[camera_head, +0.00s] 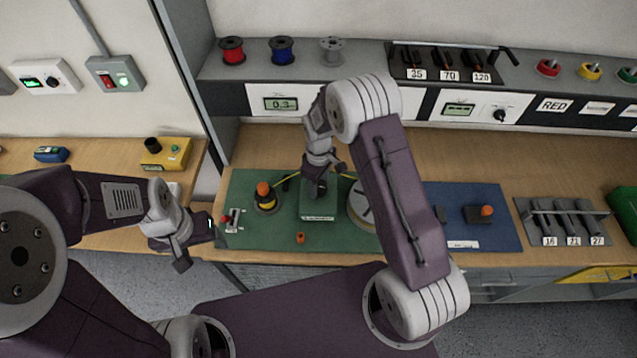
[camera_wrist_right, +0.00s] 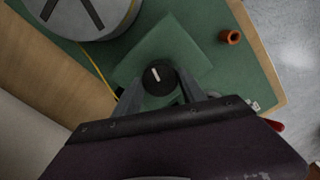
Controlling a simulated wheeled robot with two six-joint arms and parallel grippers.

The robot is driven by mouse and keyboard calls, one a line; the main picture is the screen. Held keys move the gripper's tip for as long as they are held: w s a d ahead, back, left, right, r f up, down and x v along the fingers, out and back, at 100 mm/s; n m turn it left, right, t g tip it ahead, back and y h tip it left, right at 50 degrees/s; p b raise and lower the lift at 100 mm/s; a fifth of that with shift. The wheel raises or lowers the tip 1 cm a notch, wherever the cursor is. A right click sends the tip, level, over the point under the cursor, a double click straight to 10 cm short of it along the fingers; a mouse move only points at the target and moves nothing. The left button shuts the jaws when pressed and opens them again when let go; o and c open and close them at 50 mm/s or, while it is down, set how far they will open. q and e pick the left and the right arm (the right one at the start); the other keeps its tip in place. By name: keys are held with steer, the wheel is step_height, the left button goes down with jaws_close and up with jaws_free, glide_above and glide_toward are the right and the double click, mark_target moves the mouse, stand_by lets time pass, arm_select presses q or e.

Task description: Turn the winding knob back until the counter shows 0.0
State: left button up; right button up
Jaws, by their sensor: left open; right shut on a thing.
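The counter (camera_head: 281,104) on the white panel above the bench reads 0.3. The winding knob (camera_wrist_right: 159,79) is black and round with a white pointer line, and sits on a green block; the right wrist view shows it between my right gripper's fingers. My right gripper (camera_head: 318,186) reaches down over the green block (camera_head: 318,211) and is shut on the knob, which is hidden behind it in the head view. My left gripper (camera_head: 199,247) is open and empty, left of the green mat (camera_head: 262,232), near the bench's front edge.
On the green mat stand an orange-topped post (camera_head: 264,195), a small orange piece (camera_head: 300,238) and a grey drum (camera_head: 360,207) right of the block. A yellow wire (camera_head: 286,181) runs behind my right gripper. A blue mat (camera_head: 470,218) lies further right.

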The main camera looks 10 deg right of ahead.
mark_target(320, 186)
stand_by(0.4)
steer(key=o, duration=1.4)
steer(key=shift+c, duration=0.2)
steer(key=shift+r, duration=0.4)
step_height(320, 186, up, 8)
steer(key=b, duration=0.1)
steer(key=shift+r+b, duration=0.15)
steer(key=shift+b, duration=0.2)
steer(key=shift+d, duration=0.15)
